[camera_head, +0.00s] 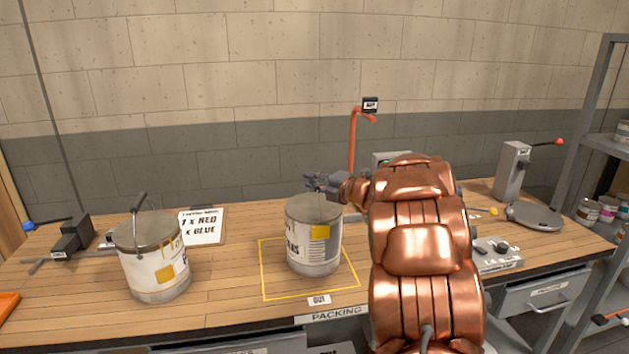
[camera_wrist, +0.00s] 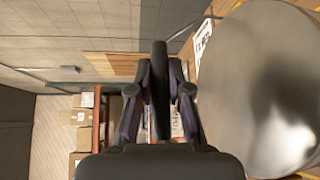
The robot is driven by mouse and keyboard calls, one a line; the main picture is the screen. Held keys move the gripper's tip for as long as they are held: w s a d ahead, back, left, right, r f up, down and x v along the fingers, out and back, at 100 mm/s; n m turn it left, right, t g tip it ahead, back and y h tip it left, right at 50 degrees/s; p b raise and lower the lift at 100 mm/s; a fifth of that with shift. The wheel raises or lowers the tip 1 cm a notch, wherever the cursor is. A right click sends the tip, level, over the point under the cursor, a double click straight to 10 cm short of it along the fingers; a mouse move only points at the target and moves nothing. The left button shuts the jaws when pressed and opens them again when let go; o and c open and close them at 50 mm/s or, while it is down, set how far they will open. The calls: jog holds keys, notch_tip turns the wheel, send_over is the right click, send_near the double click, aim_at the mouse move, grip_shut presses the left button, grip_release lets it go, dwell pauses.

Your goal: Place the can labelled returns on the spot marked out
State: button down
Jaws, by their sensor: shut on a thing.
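A metal paint can (camera_head: 313,240) with a yellow square and dark lettering, only partly readable, stands upright within the yellow outline (camera_head: 263,272) on the bench. Whether its base touches the wood is hard to tell. A tag reading OUT (camera_head: 319,300) lies at the outline's front edge. My gripper (camera_head: 322,183) is at the can's top rear. In the wrist view my gripper (camera_wrist: 160,85) is shut on a dark bar, seemingly the can's handle, with the grey lid (camera_wrist: 265,85) close at right. A second can (camera_head: 155,268) with its handle up stands to the left.
A dark clamp-like tool (camera_head: 72,236) is at far left. An orange post (camera_head: 352,140) rises behind the outline. A scale-like round plate (camera_head: 534,216) is at right. My arm hides the bench's right middle.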

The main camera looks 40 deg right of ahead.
jog(key=shift+f, duration=0.15)
jog(key=c, duration=1.1)
grip_release()
jog(key=shift+r, duration=0.25)
jog(key=b+v, duration=0.2)
jog(key=v, duration=1)
jog(key=shift+f+b, duration=0.15)
jog(key=shift+b, duration=0.15)
jog(key=shift+d, duration=0.1)
